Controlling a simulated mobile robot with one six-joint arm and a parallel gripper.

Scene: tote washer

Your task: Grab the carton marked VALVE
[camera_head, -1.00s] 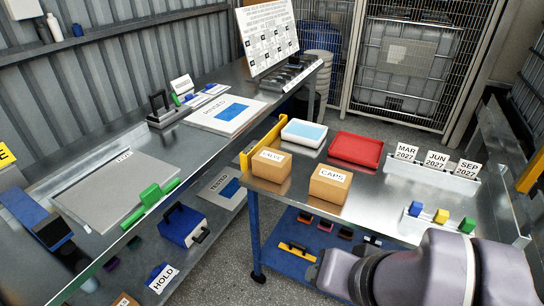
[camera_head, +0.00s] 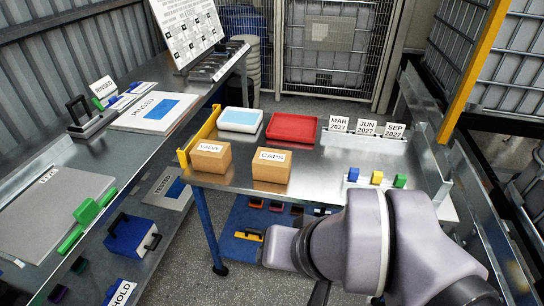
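The carton marked VALVE (camera_head: 210,158) is a small brown box with a white label. It stands at the left front of the metal table (camera_head: 335,180), beside a yellow rail (camera_head: 199,137). The carton marked CAPS (camera_head: 271,166), a similar brown box, stands to its right with a gap between them. My arm reaches in from the lower right, in front of the table. My gripper's fingers cannot be made out, so whether it is open or shut does not show. Nothing touches the VALVE carton.
Behind the cartons are a white tray with a blue inside (camera_head: 240,120) and a red tray (camera_head: 291,128). Date cards (camera_head: 367,127) and coloured blocks (camera_head: 377,177) sit at the right. A long bench (camera_head: 120,150) runs along the left. A yellow post (camera_head: 474,75) stands at right.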

